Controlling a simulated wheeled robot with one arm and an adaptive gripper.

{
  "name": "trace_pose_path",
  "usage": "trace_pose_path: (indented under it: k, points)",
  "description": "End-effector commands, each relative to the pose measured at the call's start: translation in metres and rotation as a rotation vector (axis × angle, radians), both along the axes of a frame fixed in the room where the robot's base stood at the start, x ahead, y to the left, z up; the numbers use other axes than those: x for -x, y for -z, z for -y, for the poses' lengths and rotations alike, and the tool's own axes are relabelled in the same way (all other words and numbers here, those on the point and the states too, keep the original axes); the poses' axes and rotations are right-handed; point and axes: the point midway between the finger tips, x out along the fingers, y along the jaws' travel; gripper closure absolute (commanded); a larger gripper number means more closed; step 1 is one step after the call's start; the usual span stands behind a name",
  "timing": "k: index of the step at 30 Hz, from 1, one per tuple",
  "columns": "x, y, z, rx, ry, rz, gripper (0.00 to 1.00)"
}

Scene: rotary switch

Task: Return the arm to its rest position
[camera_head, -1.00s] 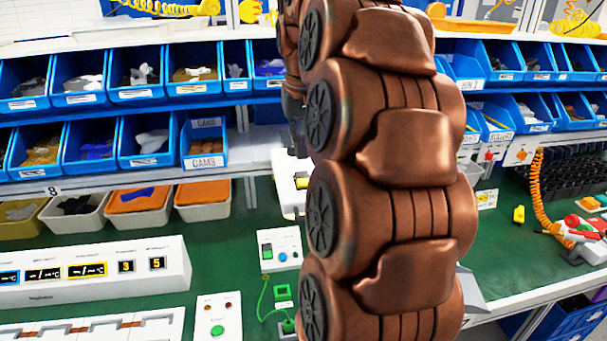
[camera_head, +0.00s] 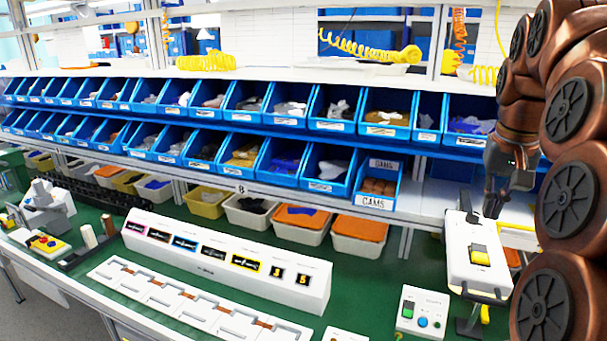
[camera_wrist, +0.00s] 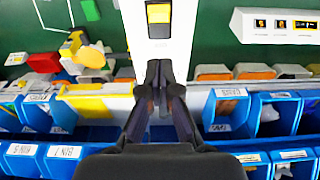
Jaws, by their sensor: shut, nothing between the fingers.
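My gripper (camera_head: 494,207) hangs at the right in the head view, at the end of my copper-brown arm, fingers pointing down. Its dark fingers are together in the wrist view (camera_wrist: 159,72), with nothing between them. A white switch box (camera_head: 472,283) with a yellow switch (camera_head: 479,256) stands just below and in front of the gripper. In the wrist view the box (camera_wrist: 160,50) runs up from the fingertips, with the yellow switch (camera_wrist: 158,13) near the top edge. I cannot tell whether the fingertips touch the box. The switch's exact setting is too small to tell.
Two rows of blue bins (camera_head: 322,168) line the shelf behind the gripper. A long white display console (camera_head: 226,260) and a small button box (camera_head: 422,311) stand on the green bench. Open air lies left of the gripper, above the bench.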

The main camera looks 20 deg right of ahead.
Motion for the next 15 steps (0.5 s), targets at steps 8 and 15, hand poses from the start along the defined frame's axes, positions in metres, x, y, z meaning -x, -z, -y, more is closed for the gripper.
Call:
trace_pose_path:
  k: [8,15]
  points:
    - [-0.004,0.02,-0.039,-0.01,-0.089,-0.027,1.0]
    - [0.004,0.065,-0.113,-0.034,-0.249,-0.082,1.0]
